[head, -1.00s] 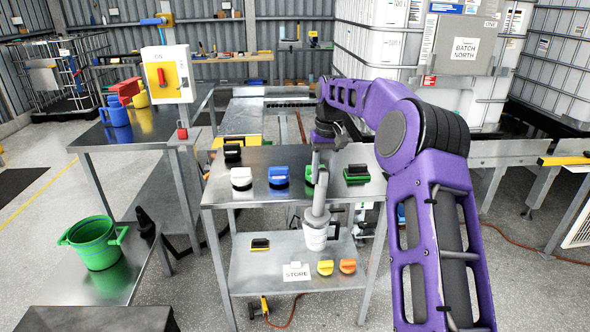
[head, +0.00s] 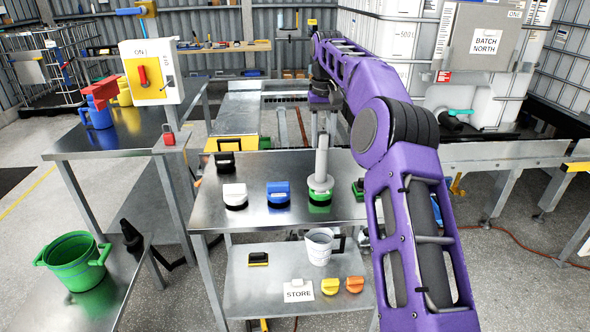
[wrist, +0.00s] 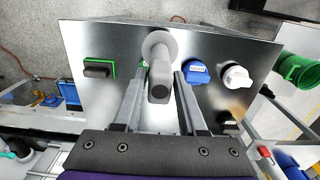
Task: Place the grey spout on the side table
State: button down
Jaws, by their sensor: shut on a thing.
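The grey spout (head: 322,165) is a tube with a wide round flange at its lower end. My gripper (wrist: 158,78) is shut on it, one finger on each side, and holds it upright, flange down. In the head view the spout covers part of a green-based block (head: 320,195) on the middle steel table (head: 300,171); I cannot tell its height above the top. Two steel tables stand at the left: a higher one (head: 140,128) and a lower front one (head: 128,272). No label shows which is the side table.
The lower table holds a green bucket (head: 75,262) and a black fitting (head: 131,236). The higher one holds a blue jug (head: 97,115) and a switch box (head: 151,72). White (head: 235,195) and blue (head: 278,194) blocks stand left of the spout. A measuring jug (head: 319,246) is on the lower shelf.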

aim_at(308, 168)
jog(key=i, duration=0.9)
